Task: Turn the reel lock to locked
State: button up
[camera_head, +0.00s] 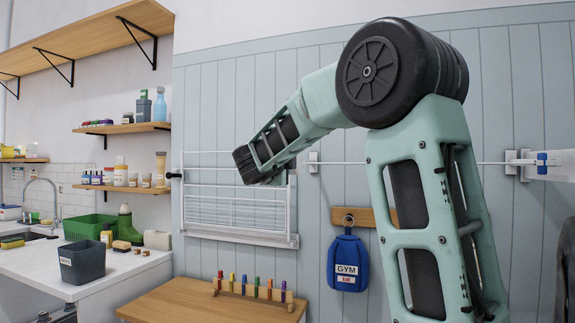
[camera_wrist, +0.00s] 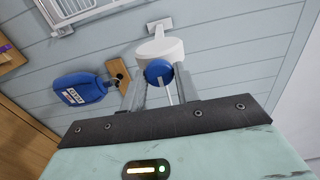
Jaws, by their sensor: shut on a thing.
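The reel lock is a round blue knob (camera_wrist: 154,70) on the underside of a white rounded reel body (camera_wrist: 172,48) that stands out from the wall. My gripper (camera_wrist: 158,82) has its two grey fingers on either side of the blue knob and is shut on it. The knob is partly hidden by the fingers, and I cannot read its turn angle or any locked mark. In the head view my arm crosses the middle, and my gripper cannot be made out there.
A white wire rack (camera_head: 237,212) is on the wall. A thin line runs to a white fixture (camera_head: 525,164) at right. A wooden top (camera_head: 180,302) stands below.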

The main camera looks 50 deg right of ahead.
jog(key=o, duration=0.9)
jog(key=shift+o, duration=0.2)
jog(key=b+v, duration=0.3)
jog(key=v, duration=1.4)
jog(key=shift+a, duration=0.2)
jog(key=shift+s+f, duration=0.1)
jog(key=shift+s, duration=0.05)
